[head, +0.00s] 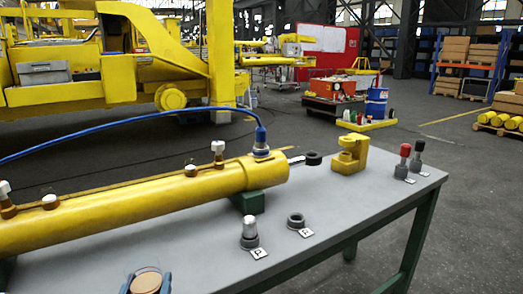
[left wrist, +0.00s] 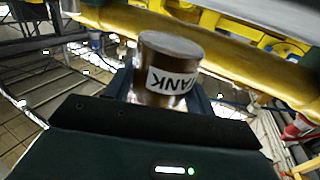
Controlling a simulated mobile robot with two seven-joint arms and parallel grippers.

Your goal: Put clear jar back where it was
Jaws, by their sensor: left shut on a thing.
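A jar (left wrist: 165,65) with brown contents and a white label reading TANK sits between the fingers of my left gripper (head: 147,282). In the head view only the jar's round brown top (head: 146,281) shows, at the bottom edge, with the blue fingers on both sides of it. My left gripper is shut on the jar. The label appears upside down in the left wrist view. The jar's lower part is hidden in the head view, so I cannot tell its height over the table. My right gripper is not in view.
A yellow cylinder (head: 130,205) lies along the grey table (head: 345,215), with a blue hose (head: 130,119) at its end. A pale-capped fitting (head: 249,232) stands by tag P, a dark ring (head: 296,221) by tag R. A yellow bracket (head: 350,154) and red-topped (head: 404,158) and black-topped (head: 416,155) pieces stand farther right.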

